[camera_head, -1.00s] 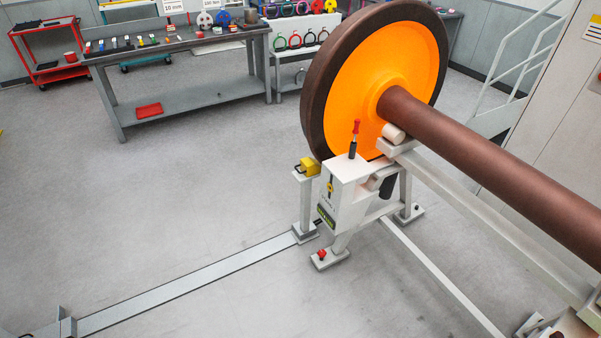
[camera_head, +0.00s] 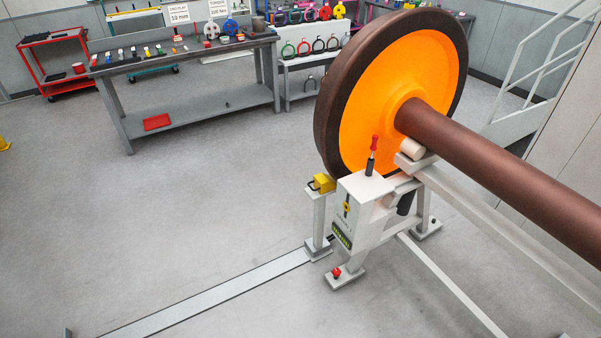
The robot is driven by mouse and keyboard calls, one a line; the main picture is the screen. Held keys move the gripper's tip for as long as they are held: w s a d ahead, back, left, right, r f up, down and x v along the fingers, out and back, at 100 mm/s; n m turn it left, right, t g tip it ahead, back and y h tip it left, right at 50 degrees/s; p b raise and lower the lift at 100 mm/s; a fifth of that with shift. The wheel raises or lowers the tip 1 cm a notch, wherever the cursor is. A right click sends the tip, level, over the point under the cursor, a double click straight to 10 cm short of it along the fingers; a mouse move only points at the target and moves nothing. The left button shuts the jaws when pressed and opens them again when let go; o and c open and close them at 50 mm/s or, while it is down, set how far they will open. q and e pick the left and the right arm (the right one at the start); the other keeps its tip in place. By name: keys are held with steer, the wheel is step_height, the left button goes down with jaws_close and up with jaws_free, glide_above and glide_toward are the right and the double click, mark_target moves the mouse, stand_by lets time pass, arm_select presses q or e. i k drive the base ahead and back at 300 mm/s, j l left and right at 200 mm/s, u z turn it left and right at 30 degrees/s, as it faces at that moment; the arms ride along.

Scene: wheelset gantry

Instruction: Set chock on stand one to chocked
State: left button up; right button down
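A white stand (camera_head: 358,217) holds a brown axle (camera_head: 500,165) with an orange-faced wheel (camera_head: 395,80). A lever with a red knob (camera_head: 373,149) stands upright on top of the stand. A yellow chock (camera_head: 324,183) with a dark handle sits on a short post (camera_head: 316,222) at the left of the stand, close to the wheel's lower rim. I cannot tell whether the chock touches the wheel. A yellow and black marking shows on the stand's front. Neither gripper is in view.
A grey workbench (camera_head: 195,115) with small tools stands at the back left, with a red cart (camera_head: 54,62) beside it. A long flat rail (camera_head: 215,292) runs along the floor towards the front left. A red button (camera_head: 336,272) sits on the stand's foot.

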mark_target(322, 183)
steer(key=i+j, duration=0.4)
steer(key=i, duration=0.15)
steer(key=i+j+u, duration=0.15)
steer(key=i+j, duration=0.65)
steer(key=i, duration=0.3)
steer(key=u, duration=0.05)
